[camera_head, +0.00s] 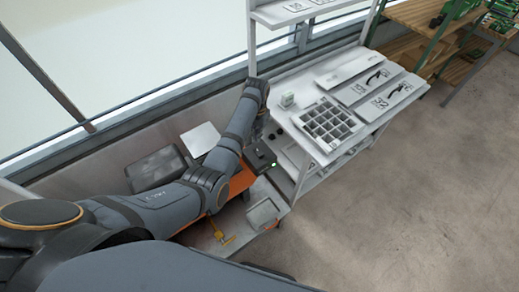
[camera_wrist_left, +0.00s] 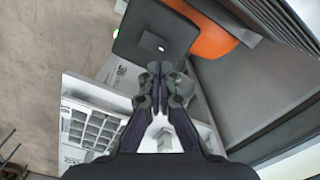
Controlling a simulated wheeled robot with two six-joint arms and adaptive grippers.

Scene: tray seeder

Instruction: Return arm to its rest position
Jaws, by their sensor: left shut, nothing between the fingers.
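My left arm (camera_head: 150,205) comes in from the left, bends at the elbow and rises to the wrist near the shelf post. My left gripper (camera_head: 261,124) points down beside the left end of the white bench. In the left wrist view its fingers (camera_wrist_left: 160,72) are together with nothing between them. Below the fingertips there is a dark grey box (camera_wrist_left: 150,38); it shows in the head view (camera_head: 260,155) with a small green light. My right gripper is in neither view.
The white bench (camera_head: 318,112) carries a compartment tray (camera_head: 328,124), a small pale object (camera_head: 287,100) and numbered panels with dark handles (camera_head: 385,90). An orange surface (camera_head: 242,180) lies under my forearm. A wooden shelf rack (camera_head: 410,15) stands behind. The floor at right is clear.

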